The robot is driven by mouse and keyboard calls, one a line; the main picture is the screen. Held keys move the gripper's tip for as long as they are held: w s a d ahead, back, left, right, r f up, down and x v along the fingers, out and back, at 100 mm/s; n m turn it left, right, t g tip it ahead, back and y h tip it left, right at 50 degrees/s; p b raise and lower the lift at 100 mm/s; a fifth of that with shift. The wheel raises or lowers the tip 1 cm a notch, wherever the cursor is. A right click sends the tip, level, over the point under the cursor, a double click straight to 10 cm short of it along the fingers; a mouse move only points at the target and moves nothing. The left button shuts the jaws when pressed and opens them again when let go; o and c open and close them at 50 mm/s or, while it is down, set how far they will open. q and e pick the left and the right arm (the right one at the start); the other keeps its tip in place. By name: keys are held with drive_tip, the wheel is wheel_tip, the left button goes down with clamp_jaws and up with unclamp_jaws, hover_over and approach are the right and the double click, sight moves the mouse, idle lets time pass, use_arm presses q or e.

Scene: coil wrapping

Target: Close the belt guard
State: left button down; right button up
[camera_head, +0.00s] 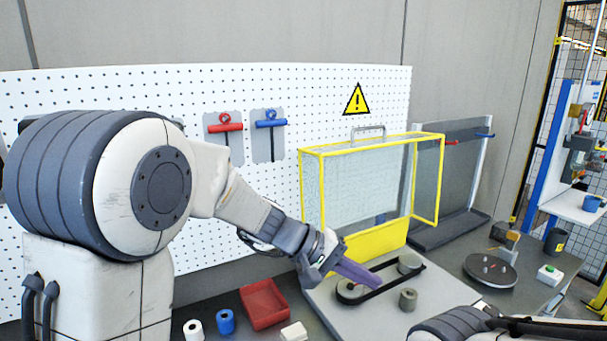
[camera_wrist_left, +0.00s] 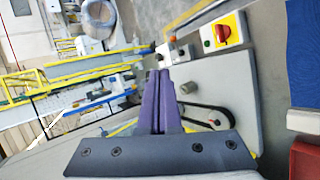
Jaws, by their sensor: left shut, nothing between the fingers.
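The belt guard (camera_head: 376,241) has a yellow frame with clear panels and a silver handle (camera_head: 368,129) on its top edge. It stands raised behind the belt, leaving the belt and pulleys uncovered. The black belt (camera_head: 388,286) runs around two grey pulleys on a light grey plate (camera_head: 445,300); part of it also shows in the left wrist view (camera_wrist_left: 208,108). My left gripper (camera_head: 374,282) has purple fingers, shut and empty, in front of the guard and over the belt area. Its fingers show together in the left wrist view (camera_wrist_left: 158,78). My right gripper is out of view.
A red tray (camera_head: 264,304), a blue roll (camera_head: 226,321) and a white roll (camera_head: 194,329) lie left of the plate. A round dark disc (camera_head: 490,270) and a green-button box (camera_head: 549,275) stand to the right. A pegboard (camera_head: 270,85) closes off the back.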

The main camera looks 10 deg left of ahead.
use_arm(q)
drive_tip(key=w+a+r+n+t+y, duration=0.1)
drive_tip(key=w+a+r+n+t, duration=0.25)
drive_tip(key=w+a, duration=0.45)
drive_tip(key=w+a+r+n+t+p, duration=0.1)
drive_tip(key=w+a+r+n+t, duration=0.15)
drive_tip(key=w+a+t, duration=0.5)
drive_tip(key=w+a+r+n+t+y, duration=0.1)
drive_tip(key=w+a+r+n+t, duration=0.3)
drive_tip(key=a, duration=0.6)
drive_tip(key=w+d+f+g+p, duration=0.2)
drive_tip(key=w+p, duration=0.4)
drive_tip(key=w, duration=0.3)
drive_tip(key=shift+w+d+f+m, duration=0.15)
drive_tip(key=shift+d+f+m, duration=0.25)
drive_tip(key=shift+d, duration=0.85)
